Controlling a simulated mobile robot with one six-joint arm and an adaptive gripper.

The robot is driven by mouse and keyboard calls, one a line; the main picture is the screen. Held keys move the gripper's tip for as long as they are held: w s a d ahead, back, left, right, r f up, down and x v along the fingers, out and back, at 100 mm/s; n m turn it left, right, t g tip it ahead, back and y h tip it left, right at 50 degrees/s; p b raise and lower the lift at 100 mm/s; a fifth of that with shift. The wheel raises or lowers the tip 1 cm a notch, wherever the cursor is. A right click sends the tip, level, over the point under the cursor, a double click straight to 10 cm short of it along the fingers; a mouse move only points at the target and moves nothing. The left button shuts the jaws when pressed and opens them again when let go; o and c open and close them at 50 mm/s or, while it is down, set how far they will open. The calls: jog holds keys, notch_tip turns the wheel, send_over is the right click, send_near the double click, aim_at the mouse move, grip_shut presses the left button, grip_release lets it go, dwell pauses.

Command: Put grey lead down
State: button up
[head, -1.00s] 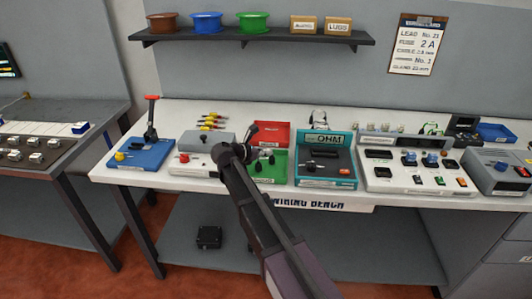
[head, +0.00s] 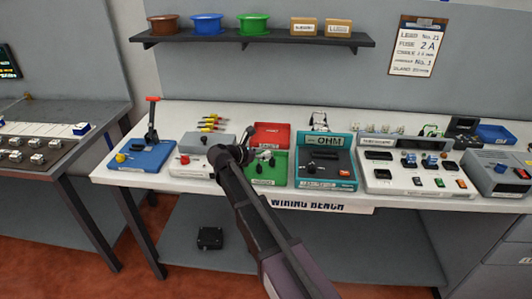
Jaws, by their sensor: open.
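My gripper (head: 263,147) is open above the bench, over the area of the red tray (head: 272,131) and the green tray (head: 270,175). The red tray lies behind the green one, and my gripper and arm hide part of both. I cannot pick out a grey lead for certain. A small pale loop (head: 319,119) shows behind the teal OHM meter (head: 325,160), too small to identify. No lead is visible between my fingers.
A blue lever press (head: 143,153) and a grey box (head: 196,160) stand left of my arm. Switch panels (head: 415,172) fill the right. Several yellow-and-red items (head: 211,123) lie behind the grey box.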

jog(key=p+v, duration=0.3)
jog(key=v, duration=0.7)
jog(key=shift+s+p, duration=0.2)
jog(key=shift+p, duration=0.1)
jog(key=shift+a, duration=0.15)
dwell(1.8)
